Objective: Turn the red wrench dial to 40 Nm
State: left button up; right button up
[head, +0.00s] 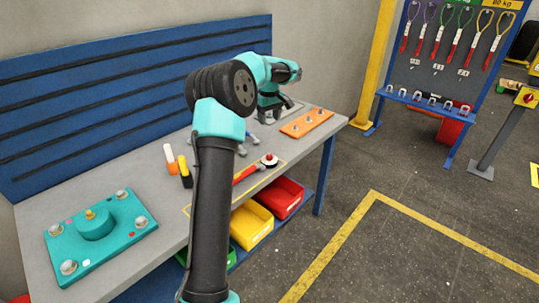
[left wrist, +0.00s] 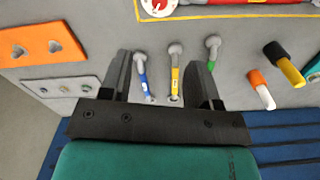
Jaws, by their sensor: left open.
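The red wrench (head: 246,175) lies on the bench near its front edge, inside a yellow outline. Its round white dial with a red centre (head: 269,160) is at its right end. In the left wrist view the dial (left wrist: 158,9) is cut by the top edge, with part of the red wrench (left wrist: 240,2) beside it. The dial's setting is too small to read. My left gripper (left wrist: 158,62) is open and empty, toward the back of the bench and away from the dial. A blue-handled wrench (left wrist: 142,72) and a yellow-handled wrench (left wrist: 175,75) show between its fingers. My right gripper is not in view.
A green-handled wrench (left wrist: 212,55) shows beside my right-hand finger. An orange plate (head: 306,123) lies to the right, a teal flanged block (head: 97,228) to the left. Orange and yellow-black markers (head: 172,160) stand near the middle.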

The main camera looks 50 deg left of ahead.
aim_at(270, 155)
pick_arm(q)
jog(key=shift+f, duration=0.15)
notch_tip(270, 155, down, 17)
jog(key=shift+f, duration=0.1)
dwell(0.8)
jog(key=shift+c, duration=0.2)
jog(key=c, duration=0.9)
